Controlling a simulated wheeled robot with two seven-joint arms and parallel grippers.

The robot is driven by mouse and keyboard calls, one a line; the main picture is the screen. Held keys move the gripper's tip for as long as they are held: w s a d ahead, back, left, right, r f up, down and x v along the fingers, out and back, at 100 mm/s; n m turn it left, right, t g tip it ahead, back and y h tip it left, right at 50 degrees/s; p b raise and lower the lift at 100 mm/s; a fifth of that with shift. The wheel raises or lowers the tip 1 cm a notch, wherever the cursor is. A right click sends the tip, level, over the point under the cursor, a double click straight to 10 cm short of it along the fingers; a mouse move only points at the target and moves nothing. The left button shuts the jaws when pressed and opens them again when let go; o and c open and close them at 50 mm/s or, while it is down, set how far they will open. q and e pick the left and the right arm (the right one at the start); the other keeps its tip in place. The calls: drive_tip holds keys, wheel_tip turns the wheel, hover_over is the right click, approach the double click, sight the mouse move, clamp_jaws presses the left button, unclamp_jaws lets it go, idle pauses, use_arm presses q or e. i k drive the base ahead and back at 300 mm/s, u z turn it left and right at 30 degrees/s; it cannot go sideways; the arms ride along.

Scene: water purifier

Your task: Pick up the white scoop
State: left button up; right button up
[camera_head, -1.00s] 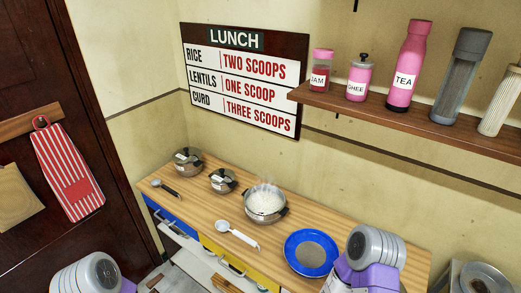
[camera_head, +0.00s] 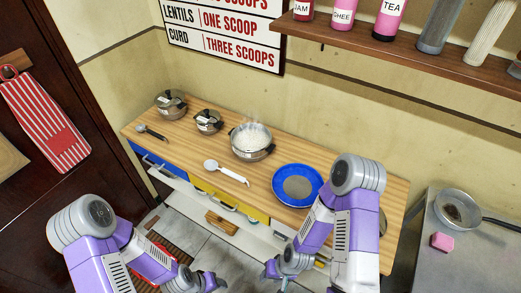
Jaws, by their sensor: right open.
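The white scoop (camera_head: 226,172) lies on the wooden counter (camera_head: 185,152), in front of the steaming pot of rice and left of the blue plate. Its round bowl is at the left and its handle reaches right toward the front edge. My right gripper (camera_head: 272,268) is open, low in front of the counter, below and to the right of the scoop and apart from it. My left gripper (camera_head: 212,282) is at the bottom edge of the view, partly hidden. Whether its jaws are open cannot be made out.
The open pot (camera_head: 252,142) of white rice stands behind the scoop. Two lidded pots (camera_head: 171,104) and a black scoop (camera_head: 152,132) are to the left. The blue plate (camera_head: 297,178) is to the right. Drawers (camera_head: 230,199) front the counter. A shelf (camera_head: 400,52) with bottles hangs above.

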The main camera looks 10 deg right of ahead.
sight(210, 165)
drive_tip(key=u, duration=1.9)
drive_tip(key=i, duration=1.05)
drive_tip(key=z, duration=3.4)
